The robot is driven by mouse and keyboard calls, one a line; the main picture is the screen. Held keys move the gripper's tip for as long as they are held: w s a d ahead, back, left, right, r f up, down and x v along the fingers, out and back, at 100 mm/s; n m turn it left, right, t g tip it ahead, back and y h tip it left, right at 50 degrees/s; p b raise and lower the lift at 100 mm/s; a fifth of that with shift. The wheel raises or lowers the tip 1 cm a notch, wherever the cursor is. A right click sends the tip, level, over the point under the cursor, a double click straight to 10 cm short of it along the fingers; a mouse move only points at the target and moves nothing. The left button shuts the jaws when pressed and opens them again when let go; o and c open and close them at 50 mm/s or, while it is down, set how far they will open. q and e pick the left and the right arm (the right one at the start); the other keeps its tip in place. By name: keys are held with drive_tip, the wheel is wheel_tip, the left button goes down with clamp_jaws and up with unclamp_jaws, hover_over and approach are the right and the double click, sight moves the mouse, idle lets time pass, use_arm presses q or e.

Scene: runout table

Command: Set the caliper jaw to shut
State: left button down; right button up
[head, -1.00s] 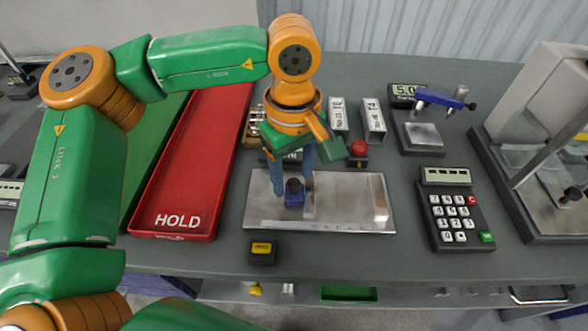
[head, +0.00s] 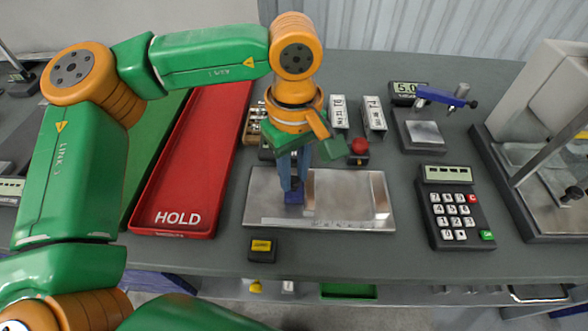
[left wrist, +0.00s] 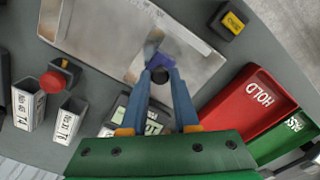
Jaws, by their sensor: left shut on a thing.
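The caliper's blue sliding jaw (head: 294,198) sits on a pale steel plate (head: 350,190) in front of me. In the left wrist view the blue jaw (left wrist: 153,50) carries a dark round knob (left wrist: 160,75). My left gripper (head: 292,187) points down with its two blue fingers closed on this knob; the fingertips also show in the left wrist view (left wrist: 161,78). A faint graduated scale (head: 335,224) runs along the plate's front edge. The gap at the caliper jaw is too small to read. My right gripper is not in view.
A red HOLD tray (head: 180,190) lies to the left. A red button (head: 359,147) and two labelled blocks (head: 373,115) stand behind the plate. A keypad (head: 455,208) is at the right, and a small yellow-labelled black box (head: 262,249) is in front.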

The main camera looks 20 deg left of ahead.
use_arm(q)
drive_tip(key=shift+d, duration=0.1)
idle(0.8)
drive_tip(key=d, duration=0.1)
drive_tip(key=w+d+p, duration=0.1)
drive_tip(key=d, duration=0.3)
drive_tip(key=shift+w+r+p, duration=0.2)
drive_tip(key=shift+w+p, duration=0.05)
drive_tip(key=shift+p, duration=0.05)
drive_tip(key=d, duration=0.2)
drive_tip(key=w+d, duration=0.1)
drive_tip(key=d, duration=0.1)
drive_tip(key=shift+w+d+f, duration=0.15)
drive_tip(key=shift+d, duration=0.25)
drive_tip(key=shift+a, duration=0.15)
drive_tip(key=c, duration=0.9)
unclamp_jaws()
drive_tip(key=shift+o, duration=1.2)
drive_tip(key=shift+w, duration=0.1)
drive_tip(key=shift+d+f, duration=0.1)
drive_tip(key=shift+d, duration=0.15)
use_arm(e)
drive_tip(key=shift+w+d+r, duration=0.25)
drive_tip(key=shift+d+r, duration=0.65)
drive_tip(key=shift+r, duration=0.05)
